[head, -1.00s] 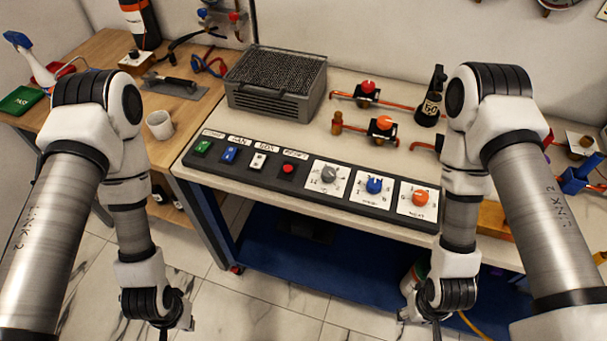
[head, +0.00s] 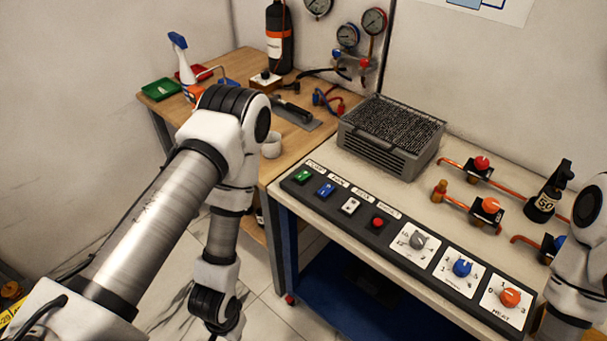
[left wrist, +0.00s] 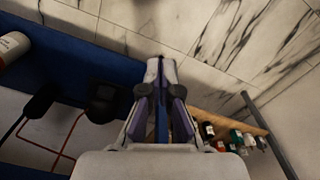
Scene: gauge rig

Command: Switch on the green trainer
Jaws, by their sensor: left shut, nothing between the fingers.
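A black control panel (head: 337,226) runs along the front edge of the bench. Grey, blue and orange knobs follow to the right. The labels are too small to read surely. I cannot make out a separate green trainer. My left gripper (left wrist: 161,72) is shut and empty in the left wrist view, pointing down over the floor, apart from the panel. My right gripper is out of view.
A grey box with a mesh top (head: 392,135) stands behind the panel. The floor (head: 262,265) before the bench is clear.

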